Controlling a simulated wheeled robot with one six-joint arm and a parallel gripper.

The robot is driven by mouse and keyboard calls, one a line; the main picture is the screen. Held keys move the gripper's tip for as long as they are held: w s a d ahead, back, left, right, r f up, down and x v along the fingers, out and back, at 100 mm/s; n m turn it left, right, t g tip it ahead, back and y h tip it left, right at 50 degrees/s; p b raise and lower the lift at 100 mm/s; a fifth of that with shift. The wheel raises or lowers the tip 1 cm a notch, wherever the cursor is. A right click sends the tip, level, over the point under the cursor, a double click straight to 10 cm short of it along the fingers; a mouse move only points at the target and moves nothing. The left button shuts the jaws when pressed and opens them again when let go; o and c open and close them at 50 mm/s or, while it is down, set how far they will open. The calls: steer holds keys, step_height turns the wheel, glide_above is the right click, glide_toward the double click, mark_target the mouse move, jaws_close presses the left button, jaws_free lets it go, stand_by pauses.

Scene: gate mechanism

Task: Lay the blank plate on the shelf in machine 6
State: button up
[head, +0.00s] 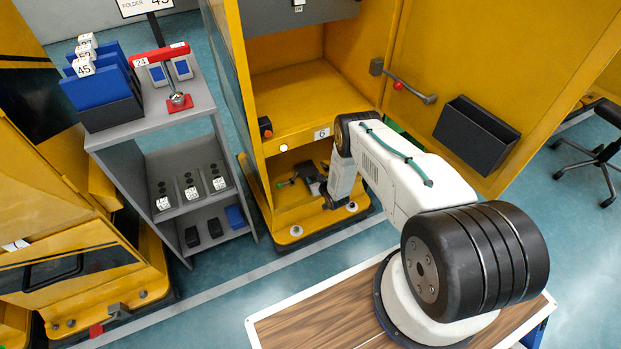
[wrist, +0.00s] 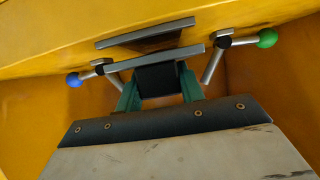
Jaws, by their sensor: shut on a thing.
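Machine 6 (head: 322,133) is the yellow cabinet with its door open. My arm reaches into its low opening, and my gripper (head: 308,178) is dark and partly hidden there. In the wrist view my gripper's green fingers (wrist: 160,92) are shut on a dark block. A thin grey edge crosses just beyond it; together they look like the blank plate (wrist: 158,80), but its flat face is hidden. A second grey bar (wrist: 145,32), possibly the shelf, lies just beyond, nearly parallel, with a small gap. I cannot tell whether they touch.
A blue-knobbed lever (wrist: 74,80) and a green-knobbed lever (wrist: 266,38) flank the gripper closely. Yellow walls enclose it. The open door carries a black bin (head: 477,133) and a red-knobbed handle (head: 398,86). A grey rack (head: 160,125) stands left of the machine.

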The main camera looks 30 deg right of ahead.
steer(key=shift+w+r, duration=0.15)
steer(key=shift+r, duration=0.3)
steer(key=s+r, duration=0.1)
steer(key=s, duration=0.9)
stand_by(0.3)
stand_by(0.3)
